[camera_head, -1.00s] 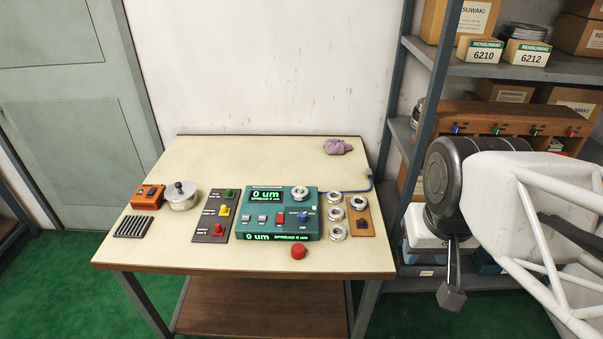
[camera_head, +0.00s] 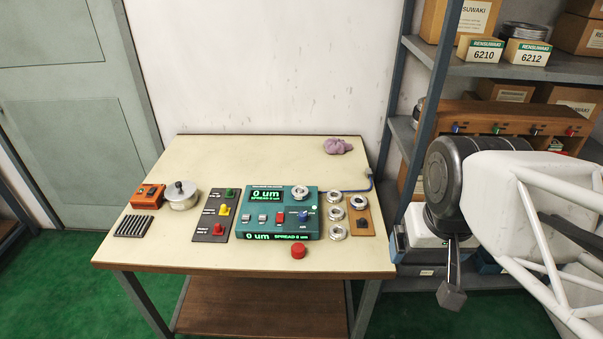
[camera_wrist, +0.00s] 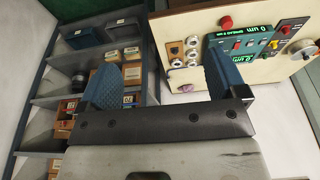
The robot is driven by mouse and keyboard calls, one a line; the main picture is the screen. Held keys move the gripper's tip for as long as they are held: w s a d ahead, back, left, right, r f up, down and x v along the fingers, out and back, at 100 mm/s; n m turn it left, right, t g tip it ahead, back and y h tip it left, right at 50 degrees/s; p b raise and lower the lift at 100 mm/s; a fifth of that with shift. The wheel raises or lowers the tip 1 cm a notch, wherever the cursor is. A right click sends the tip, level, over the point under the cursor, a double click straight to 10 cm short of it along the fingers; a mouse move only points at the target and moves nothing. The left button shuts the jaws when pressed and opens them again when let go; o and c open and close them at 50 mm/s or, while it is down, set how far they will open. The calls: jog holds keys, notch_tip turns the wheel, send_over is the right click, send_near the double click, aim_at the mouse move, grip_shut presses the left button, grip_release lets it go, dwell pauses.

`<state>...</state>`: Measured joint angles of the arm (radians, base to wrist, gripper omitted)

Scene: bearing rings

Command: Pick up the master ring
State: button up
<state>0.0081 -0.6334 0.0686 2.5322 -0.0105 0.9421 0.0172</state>
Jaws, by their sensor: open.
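Several steel rings lie on the bench and look much alike. One ring (camera_head: 358,202), likely the master ring, sits on a small wooden board (camera_head: 363,228) with a dark knob at the right of the bench. Three loose rings stand in a column just left of the board, the middle one (camera_head: 336,212) among them. Another ring (camera_head: 300,192) is on the green gauge box (camera_head: 255,222). My gripper (camera_wrist: 165,78) is open and empty in the wrist view, its blue fingers wide apart. The rings lie beyond the fingers, and nothing touches them.
A shelf rack (camera_head: 425,75) with boxes stands close to the bench's right. A red button (camera_head: 298,251) sits at the front edge. A lidded metal pot (camera_head: 181,195) and an orange box (camera_head: 148,196) are at the left. A purple cloth (camera_head: 338,146) lies at the back; the bench behind the gauge is clear.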

jog(key=w+a+f+n, duration=0.1)
jog(key=w+a+n, duration=0.2)
jog(key=w, duration=0.6)
jog(key=w+a+f+n+g, duration=0.1)
jog(key=w+a+n, duration=0.15)
jog(key=w, duration=0.65)
jog(key=w+a+f+n, duration=0.15)
jog(key=w+n, duration=0.25)
jog(key=w, duration=0.5)
jog(key=w+a+f+n, duration=0.2)
jog(key=w+a+f, duration=0.2)
jog(key=w, duration=0.3)
jog(key=w+a+f+n+g, duration=0.1)
jog(key=w+a+f+n, duration=0.2)
jog(key=w+a+f, duration=0.2)
jog(key=w+a+f+n, duration=0.3)
jog(key=w+a+f, duration=0.1)
jog(key=w+f, duration=0.3)
jog(key=shift+w+a+f+g, duration=0.1)
jog(key=shift+w+f+g, duration=0.1)
jog(key=shift+w, duration=0.25)
jog(key=shift+w+a+f+g, duration=0.1)
jog(key=shift+w+f, duration=0.05)
jog(key=shift+w, duration=0.3)
jog(key=shift+w+a+f, duration=0.2)
jog(key=shift+f, duration=0.05)
jog(key=shift+f, duration=1.3)
